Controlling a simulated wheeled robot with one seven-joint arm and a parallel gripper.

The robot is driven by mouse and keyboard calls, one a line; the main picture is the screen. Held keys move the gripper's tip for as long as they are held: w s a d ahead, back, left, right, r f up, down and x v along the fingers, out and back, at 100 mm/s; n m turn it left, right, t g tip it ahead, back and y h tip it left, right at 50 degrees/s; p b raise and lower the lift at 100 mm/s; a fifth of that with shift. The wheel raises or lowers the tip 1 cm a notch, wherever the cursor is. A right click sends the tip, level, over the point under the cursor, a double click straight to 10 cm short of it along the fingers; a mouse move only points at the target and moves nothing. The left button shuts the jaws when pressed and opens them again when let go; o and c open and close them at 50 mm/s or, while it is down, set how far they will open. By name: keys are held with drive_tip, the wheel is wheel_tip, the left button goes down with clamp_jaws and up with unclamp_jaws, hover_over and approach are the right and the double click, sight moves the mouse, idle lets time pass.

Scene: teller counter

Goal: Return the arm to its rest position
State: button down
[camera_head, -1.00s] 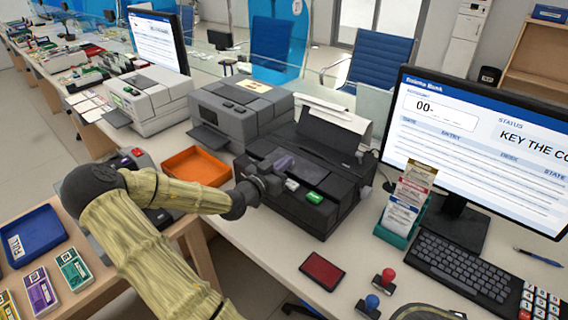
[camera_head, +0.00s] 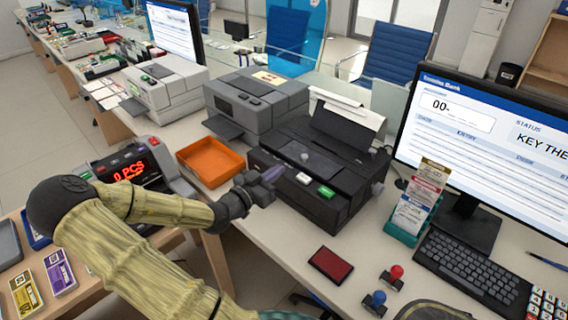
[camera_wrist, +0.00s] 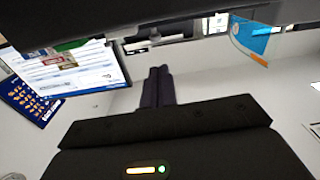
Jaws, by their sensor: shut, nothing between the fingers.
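My gripper (camera_head: 270,176) is at the front left edge of the black printer (camera_head: 325,165) in the head view. Its dark purple fingers are together with nothing between them, and they also show in the wrist view (camera_wrist: 158,88). My arm is bent and reaches from the lower left over the gap in front of the counter. I cannot tell whether the fingertips touch the printer.
A monitor (camera_head: 490,130), a card holder (camera_head: 410,215), a red pad (camera_head: 331,265) and stamps (camera_head: 392,277) stand to the right.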

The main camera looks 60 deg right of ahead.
drive_tip(key=shift+a+f, duration=0.1)
drive_tip(key=shift+a, duration=0.05)
idle(0.5)
drive_tip(key=w+a+f+n+t+y, duration=0.1)
drive_tip(key=a+f+y, duration=0.1)
drive_tip(key=f, duration=0.1)
drive_tip(key=w+a+f+n+t+y, duration=0.1)
drive_tip(key=w+a+f+y, duration=0.1)
drive_tip(key=f, duration=0.1)
drive_tip(key=w+a+f+n+t+y, duration=0.1)
drive_tip(key=w+a+f+y, duration=0.1)
drive_tip(key=f, duration=0.1)
drive_tip(key=shift+a+t+y, duration=0.35)
drive_tip(key=shift+t+y, duration=0.05)
drive_tip(key=w+a+r+n+t+y, duration=0.15)
drive_tip(key=a+n+y, duration=0.35)
drive_tip(key=a, duration=0.8)
drive_tip(key=w+a+r+n+t+y, duration=0.15)
drive_tip(key=a+n+y, duration=0.4)
drive_tip(key=a, duration=0.65)
drive_tip(key=s+a+r+n, duration=0.4)
drive_tip(key=a+r+n, duration=0.1)
drive_tip(key=a+n, duration=0.1)
wheel_tip(320, 180, up, 12)
drive_tip(key=g+p, duration=0.1)
drive_tip(key=p, duration=1.1)
drive_tip(key=shift+y+p, duration=0.3)
drive_tip(key=shift+y, duration=0.15)
